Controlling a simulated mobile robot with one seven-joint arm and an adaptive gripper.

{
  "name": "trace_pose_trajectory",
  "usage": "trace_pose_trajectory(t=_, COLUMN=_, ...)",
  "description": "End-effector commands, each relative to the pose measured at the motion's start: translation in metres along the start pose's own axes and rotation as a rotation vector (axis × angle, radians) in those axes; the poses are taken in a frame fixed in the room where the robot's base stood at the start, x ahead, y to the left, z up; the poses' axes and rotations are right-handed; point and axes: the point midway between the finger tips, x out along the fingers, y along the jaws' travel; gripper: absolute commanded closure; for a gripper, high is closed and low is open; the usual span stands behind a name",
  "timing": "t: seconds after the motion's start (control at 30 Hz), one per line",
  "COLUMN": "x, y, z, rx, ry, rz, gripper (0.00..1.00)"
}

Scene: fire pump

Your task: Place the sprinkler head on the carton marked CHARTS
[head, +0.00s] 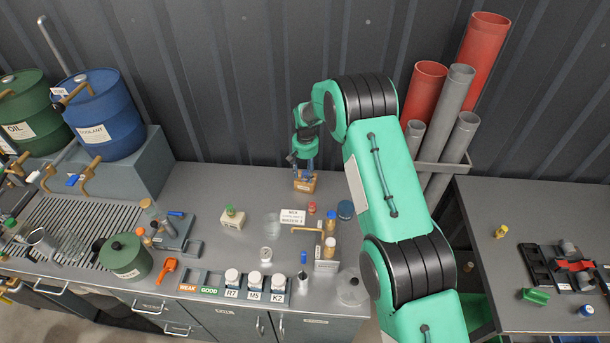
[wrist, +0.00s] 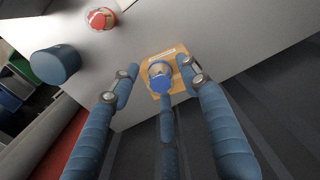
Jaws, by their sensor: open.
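A small brown carton (head: 304,186) stands at the back of the grey bench under my gripper, and it also shows in the wrist view (wrist: 181,84). It bears a pale label whose wording I cannot read. My gripper also shows in the head view (head: 305,168).
A dark blue round container (head: 345,210) and a red-topped piece (head: 312,208) stand near the carton. A white sign (head: 292,217), bottles and jars crowd the bench in front. The corrugated wall is close behind. The bench left of the carton is clear.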

Motion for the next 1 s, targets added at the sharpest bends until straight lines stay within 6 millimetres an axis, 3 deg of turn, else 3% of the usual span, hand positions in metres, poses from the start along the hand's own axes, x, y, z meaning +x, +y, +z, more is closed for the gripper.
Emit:
trace_pose_trajectory(t=0.6, x=-0.089, y=0.0, z=-0.001, rx=0.0, ry=0.003, rz=-0.001, gripper=0.54)
trace_pose_trajectory(t=0.8, x=-0.104, y=0.0, z=-0.001, rx=0.0, ry=0.002, rz=0.0, gripper=0.54)
trace_pose_trajectory(t=1.0, x=-0.108, y=0.0, z=-0.001, rx=0.0, ry=0.001, rz=0.0, gripper=0.54)
